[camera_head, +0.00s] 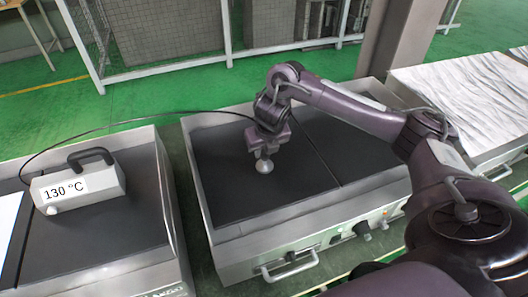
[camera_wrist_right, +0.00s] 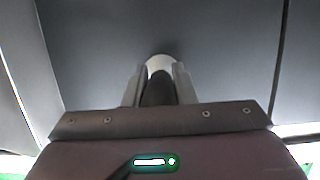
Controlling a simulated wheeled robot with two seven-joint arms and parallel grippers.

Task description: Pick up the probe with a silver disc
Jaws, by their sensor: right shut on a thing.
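The probe with a silver disc (camera_head: 264,165) is under my right gripper (camera_head: 268,147) in the head view, above the dark plate of the middle heating unit. Its disc points down; I cannot tell whether it touches the plate. In the right wrist view, my right gripper (camera_wrist_right: 161,88) is shut on the probe's dark handle (camera_wrist_right: 157,90), and the pale disc (camera_wrist_right: 160,63) shows beyond the fingertips. A thin black cable runs from the probe area left to a meter box (camera_head: 80,188) reading 130 °C. My left gripper is not in view.
The middle heating unit (camera_head: 290,215) has raised metal rims, front knobs and a front handle (camera_head: 290,268). The meter box stands on another unit at left. A unit with a crinkled silvery cover (camera_head: 470,95) is at right. The dark plate around the probe is clear.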

